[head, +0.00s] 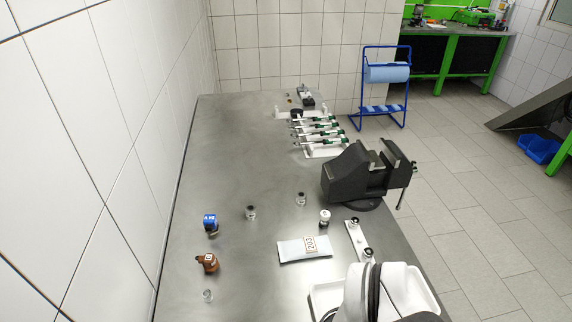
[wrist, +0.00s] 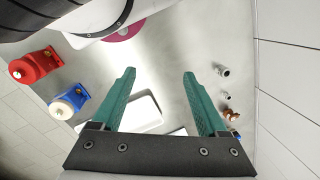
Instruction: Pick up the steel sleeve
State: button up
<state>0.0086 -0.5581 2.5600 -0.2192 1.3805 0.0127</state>
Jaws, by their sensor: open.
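Two small grey metallic cylinders stand on the steel table in the head view, one left of centre (head: 251,212) and one farther right (head: 301,198). A small pale, shiny ring-like piece (head: 208,295) sits near the table's front left. I cannot tell which of these is the steel sleeve. My gripper (wrist: 159,73) shows in the wrist view with its two green fingers wide apart and nothing between them. A small grey metallic piece (wrist: 222,70) lies right of the fingers, apart from them. The gripper does not show in the head view.
The table (head: 235,160) also holds a blue-topped part (head: 210,222), a brown part (head: 207,263), a labelled pouch (head: 304,249), a dark vise (head: 352,175) and a pipette rack (head: 325,152). A red fitting (wrist: 35,66) and a blue one (wrist: 70,100) are left in the wrist view.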

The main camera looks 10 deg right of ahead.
jog(key=w+a+f+t, duration=0.1)
jog(key=w+a+t, duration=0.15)
jog(key=w, duration=0.95)
jog(key=w+a+f+t, duration=0.2)
jog(key=w+t, duration=0.1)
jog(key=w, duration=0.9)
jog(key=w+a+f+t, duration=0.1)
jog(key=w+a+t, duration=0.15)
jog(key=w, duration=0.95)
jog(key=m+t+h, duration=0.1)
jog(key=t+h, duration=0.2)
jog(key=h, duration=0.7)
send_near(300, 197)
jog(key=shift+y, duration=0.3)
jog(key=x, duration=0.9)
jog(key=shift+w+d+r, duration=0.1)
jog(key=shift+d, duration=0.15)
grip_shut()
